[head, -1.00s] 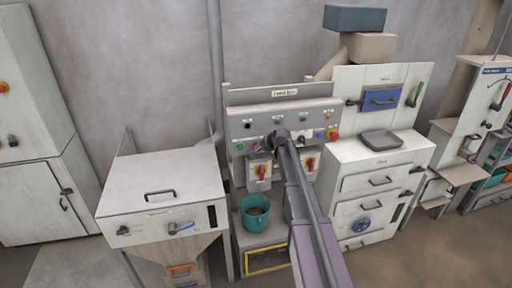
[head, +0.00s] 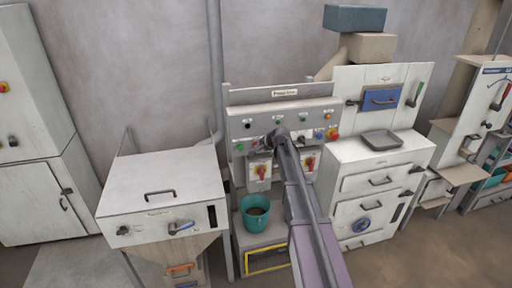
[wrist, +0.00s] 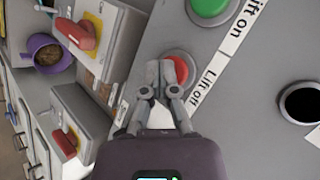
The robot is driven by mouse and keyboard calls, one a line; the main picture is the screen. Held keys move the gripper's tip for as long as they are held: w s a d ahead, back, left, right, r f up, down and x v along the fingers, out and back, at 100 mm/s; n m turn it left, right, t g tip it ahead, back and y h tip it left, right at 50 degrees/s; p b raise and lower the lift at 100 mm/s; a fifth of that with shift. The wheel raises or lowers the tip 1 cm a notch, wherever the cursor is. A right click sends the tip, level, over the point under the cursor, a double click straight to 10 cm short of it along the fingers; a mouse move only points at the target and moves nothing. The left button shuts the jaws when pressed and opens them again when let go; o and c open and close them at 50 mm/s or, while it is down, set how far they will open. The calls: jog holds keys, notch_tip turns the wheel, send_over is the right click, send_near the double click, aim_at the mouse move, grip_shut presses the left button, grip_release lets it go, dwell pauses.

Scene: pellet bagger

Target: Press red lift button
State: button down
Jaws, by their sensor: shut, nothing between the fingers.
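The red lift button (wrist: 178,71), beside the label "Lift off" (wrist: 207,80), sits in a grey ring on the grey control panel in the wrist view. My gripper (wrist: 159,68) is shut and empty. Its fingertips cover the left part of the button; whether they touch it I cannot tell.
Red rotary switches (wrist: 76,34) stick out on boxes below the panel. A teal bucket (head: 255,222) stands below.

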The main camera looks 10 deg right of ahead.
jog(key=shift+s, duration=0.8)
jog(key=s, duration=0.6)
dwell(0.8)
jog(key=shift+d, duration=0.1)
jog(key=s+a+f+n+g+h+b, duration=0.1)
jog(key=s+a+f+n+g+b, duration=0.1)
jog(key=s, duration=0.9)
jog(key=s+a+f+n+g+h+b, duration=0.1)
jog(key=s+f+n+g, duration=0.3)
jog(key=s, duration=0.6)
jog(key=s+a+f+n+g+h+b, duration=0.2)
jog(key=s+f, duration=0.5)
jog(key=s, duration=0.4)
jog(key=n+b, duration=0.1)
jog(key=n, duration=0.1)
jog(key=shift+s+a+n+g+b, duration=0.3)
jog(key=shift+s+a+g, duration=0.05)
jog(key=shift+g, duration=0.05)
